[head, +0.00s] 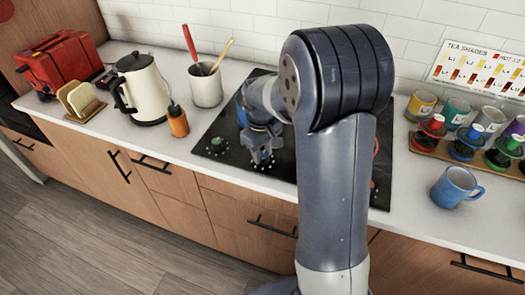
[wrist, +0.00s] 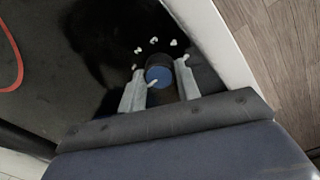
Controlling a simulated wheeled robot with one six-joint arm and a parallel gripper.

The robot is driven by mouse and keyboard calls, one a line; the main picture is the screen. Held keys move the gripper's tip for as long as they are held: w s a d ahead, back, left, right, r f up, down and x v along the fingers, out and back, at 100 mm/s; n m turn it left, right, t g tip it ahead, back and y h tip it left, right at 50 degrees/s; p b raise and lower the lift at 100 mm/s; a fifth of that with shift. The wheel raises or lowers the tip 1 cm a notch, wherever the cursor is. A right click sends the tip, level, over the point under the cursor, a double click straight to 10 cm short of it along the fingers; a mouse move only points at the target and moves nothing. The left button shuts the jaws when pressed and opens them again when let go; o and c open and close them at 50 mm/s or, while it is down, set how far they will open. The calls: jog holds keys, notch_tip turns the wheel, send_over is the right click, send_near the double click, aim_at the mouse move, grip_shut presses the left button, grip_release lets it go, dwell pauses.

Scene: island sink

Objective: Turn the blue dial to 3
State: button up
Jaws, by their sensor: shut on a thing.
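The blue dial (wrist: 160,74) sits on the black cooktop close to its front edge. In the wrist view a pale pointer mark on its face points to the lower left. Small white marks stand in an arc beyond the dial, too small to read. My gripper (wrist: 159,86) is shut on the dial, with one pale finger on each side of it. In the head view my gripper (head: 262,154) is low over the front of the cooktop and hides most of the dial.
The black cooktop (head: 212,128) has a green dial (head: 217,141) left of my gripper. A kettle (head: 142,88), an orange bottle (head: 178,121) and a utensil crock (head: 205,86) stand to the left. A blue mug (head: 455,187) stands to the right.

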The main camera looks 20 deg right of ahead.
jog(key=c, duration=0.4)
jog(key=shift+o, duration=0.2)
jog(key=shift+m, duration=0.4)
jog(key=m, duration=0.4)
jog(key=shift+m, duration=0.4)
jog(key=m, duration=0.6)
jog(key=shift+w, duration=0.1)
jog(key=m, duration=0.6)
jog(key=shift+d+m+g, duration=0.1)
jog(key=shift+m+g, duration=0.2)
jog(key=shift+m, duration=0.1)
jog(key=m, duration=0.5)
jog(key=shift+m, duration=0.3)
